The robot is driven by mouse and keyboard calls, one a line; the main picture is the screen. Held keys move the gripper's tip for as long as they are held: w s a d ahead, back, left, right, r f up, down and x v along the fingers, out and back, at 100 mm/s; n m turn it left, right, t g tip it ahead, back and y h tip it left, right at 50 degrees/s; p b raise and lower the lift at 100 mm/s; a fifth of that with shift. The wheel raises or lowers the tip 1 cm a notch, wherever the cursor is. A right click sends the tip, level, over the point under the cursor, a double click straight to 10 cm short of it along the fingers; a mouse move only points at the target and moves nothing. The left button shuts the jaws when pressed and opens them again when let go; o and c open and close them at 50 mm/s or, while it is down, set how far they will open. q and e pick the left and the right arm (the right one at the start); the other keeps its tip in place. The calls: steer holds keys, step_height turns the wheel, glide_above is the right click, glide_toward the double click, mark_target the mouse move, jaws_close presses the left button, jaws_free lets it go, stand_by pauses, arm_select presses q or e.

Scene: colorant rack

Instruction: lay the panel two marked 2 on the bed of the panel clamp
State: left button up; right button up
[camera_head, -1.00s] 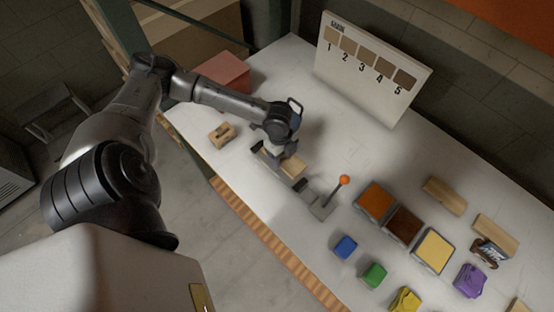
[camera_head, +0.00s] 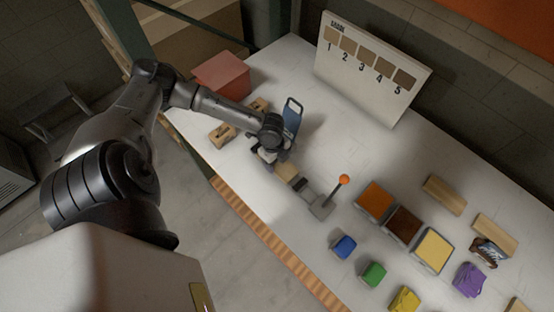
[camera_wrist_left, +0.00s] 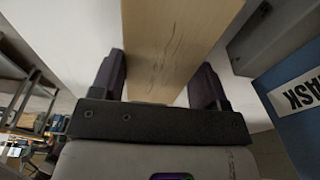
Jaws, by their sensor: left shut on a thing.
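My left gripper (camera_head: 268,157) is shut on a light wooden panel (camera_wrist_left: 170,45), gripped between both fingers in the left wrist view. Part of this panel shows beside the gripper in the head view (camera_head: 287,170). No number is readable on its visible face. The panel clamp (camera_head: 321,207) is grey, with a lever topped by an orange knob (camera_head: 344,179). A dark pad of it shows at the panel's lower right end. The panel is over or at the clamp's left part; I cannot tell whether it touches the bed. My right gripper is not in view.
A blue holder labelled MASK (camera_wrist_left: 297,100) stands close beside the gripper; it also shows in the head view (camera_head: 292,116). Wooden blocks (camera_head: 222,134) and a red box (camera_head: 222,76) are left. Colour trays (camera_head: 403,226) and colored pieces are right. A sample board (camera_head: 371,70) stands behind.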

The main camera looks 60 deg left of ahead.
arm_select(q)
steer(key=shift+f, duration=0.15)
steer(key=o, duration=1)
steer(key=shift+c, duration=0.2)
step_height(320, 180, up, 11)
steer(key=a, duration=0.2)
steer(key=s+d+f+n+t+h, duration=0.1)
steer(key=s+d+f, duration=0.15)
steer(key=d, duration=0.75)
steer(key=s+d+f+n+t+h, duration=0.1)
steer(key=s+d+f, duration=0.15)
steer(key=d, duration=0.65)
steer(key=s+d+n+t+y, duration=0.1)
steer(key=s+n+y, duration=0.2)
steer(key=s+n, duration=0.4)
steer(key=shift+s+n+y, duration=0.25)
steer(key=shift+n+y, duration=0.05)
steer(key=shift+n, duration=1.3)
